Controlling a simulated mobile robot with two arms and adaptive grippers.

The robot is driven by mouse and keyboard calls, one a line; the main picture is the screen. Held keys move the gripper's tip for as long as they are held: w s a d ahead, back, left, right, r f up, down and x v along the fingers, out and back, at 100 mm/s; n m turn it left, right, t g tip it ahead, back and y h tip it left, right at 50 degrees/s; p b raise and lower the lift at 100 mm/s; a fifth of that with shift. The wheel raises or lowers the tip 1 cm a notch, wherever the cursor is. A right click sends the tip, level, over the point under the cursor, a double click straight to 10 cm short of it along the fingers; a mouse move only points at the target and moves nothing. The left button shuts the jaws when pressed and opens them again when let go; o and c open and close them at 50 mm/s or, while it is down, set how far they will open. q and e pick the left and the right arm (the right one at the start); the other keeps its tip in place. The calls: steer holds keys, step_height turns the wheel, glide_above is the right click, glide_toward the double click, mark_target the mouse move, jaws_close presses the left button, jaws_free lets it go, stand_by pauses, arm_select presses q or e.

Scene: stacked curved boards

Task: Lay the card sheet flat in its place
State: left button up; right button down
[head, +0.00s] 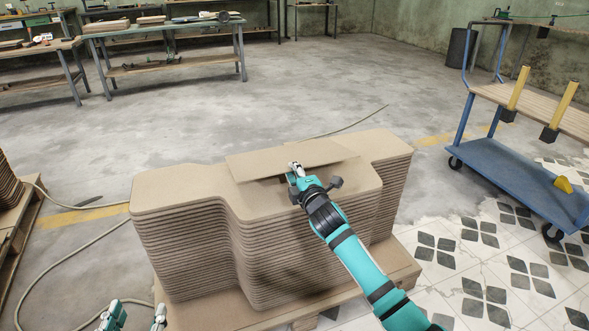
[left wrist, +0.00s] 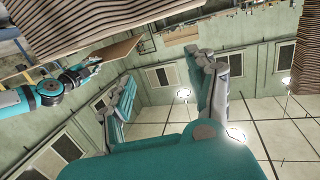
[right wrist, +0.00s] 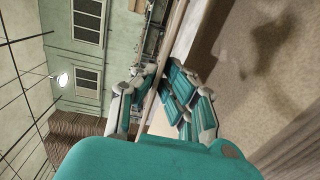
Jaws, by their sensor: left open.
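The card sheet (head: 290,158) is a thin tan rectangle over the top of the stack of curved boards (head: 190,188). It is slightly tilted, with a dark gap under its near edge. My right gripper (head: 294,174) is shut on that near edge; the right wrist view shows the sheet edge-on between the fingers (right wrist: 150,88). The sheet also shows in the left wrist view (left wrist: 112,60), held off the stack. Whether its far edge touches the boards I cannot tell. My left gripper (head: 137,314) is open and empty at the bottom left, low beside the stack.
The stack stands on a wooden pallet (head: 395,272). A blue cart (head: 520,175) with yellow posts is at the right. Another board stack (head: 8,190) is at the left edge. A hose (head: 75,248) lies on the floor. Workbenches (head: 165,30) stand at the back.

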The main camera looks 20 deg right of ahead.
stand_by(0.3)
steer(key=shift+f+b, duration=0.1)
steer(key=shift+b, duration=0.35)
arm_select(q)
steer(key=shift+d+r+t+h, duration=0.2)
steer(key=shift+r+t, duration=0.45)
steer(key=shift+r, duration=0.35)
steer(key=shift+d+r+t+h, duration=0.1)
steer(key=shift+r+t+h, duration=0.1)
steer(key=shift+r+t, duration=0.6)
steer(key=shift+d+r+t+h, duration=0.2)
steer(key=shift+r+t, duration=0.25)
steer(key=shift+r, duration=0.7)
steer(key=shift+s+r+b, duration=0.1)
steer(key=shift+r+b, duration=0.1)
steer(key=shift+b, duration=0.1)
